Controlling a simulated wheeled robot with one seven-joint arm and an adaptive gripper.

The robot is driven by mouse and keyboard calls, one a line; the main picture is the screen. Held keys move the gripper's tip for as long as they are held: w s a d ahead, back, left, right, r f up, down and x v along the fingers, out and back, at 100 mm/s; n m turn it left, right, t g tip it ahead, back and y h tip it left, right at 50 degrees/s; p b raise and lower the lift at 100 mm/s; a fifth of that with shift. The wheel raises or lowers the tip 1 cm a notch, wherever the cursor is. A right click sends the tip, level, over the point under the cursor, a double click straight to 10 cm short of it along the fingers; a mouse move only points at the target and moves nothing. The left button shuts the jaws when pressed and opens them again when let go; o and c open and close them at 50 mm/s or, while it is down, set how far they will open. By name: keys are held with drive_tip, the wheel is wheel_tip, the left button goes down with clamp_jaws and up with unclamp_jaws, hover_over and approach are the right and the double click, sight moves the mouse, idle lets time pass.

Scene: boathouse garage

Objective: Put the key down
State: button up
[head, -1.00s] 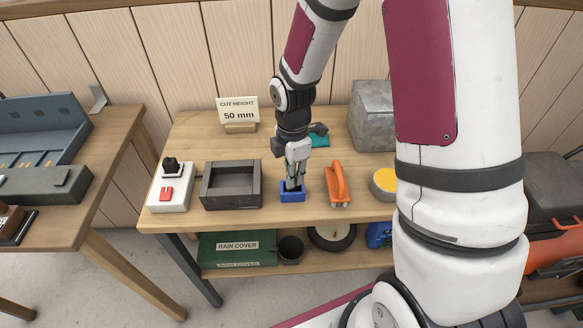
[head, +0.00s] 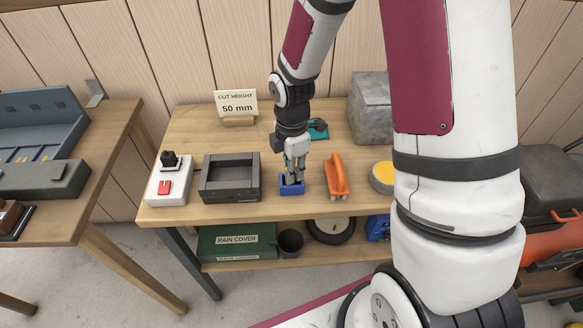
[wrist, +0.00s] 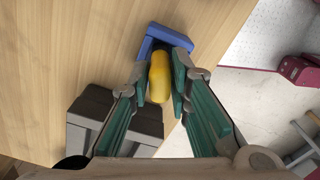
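A yellow rounded piece (wrist: 160,78), which looks like the key's float or handle, sits between my fingers in the wrist view. The key's metal part is hidden. My gripper (head: 292,178) points down at a small blue holder (head: 291,189) near the bench's front edge. In the wrist view my gripper (wrist: 160,85) has its pads close against both sides of the yellow piece and looks shut on it. The blue holder (wrist: 176,38) shows as an open-sided frame around the far end of the yellow piece. Whether the key touches the holder's floor is hidden.
A dark grey tray (head: 231,196) stands left of the holder, and an orange-handled tool (head: 337,177) close on its right. A switch box (head: 167,190), a sign (head: 236,104), a yellow-topped tin (head: 382,177) and a grey metal block (head: 371,110) share the bench.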

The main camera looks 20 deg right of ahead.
drive_tip(key=shift+o, duration=1.2)
wheel_tip(320, 180, up, 12)
clamp_jaws()
idle(1.0)
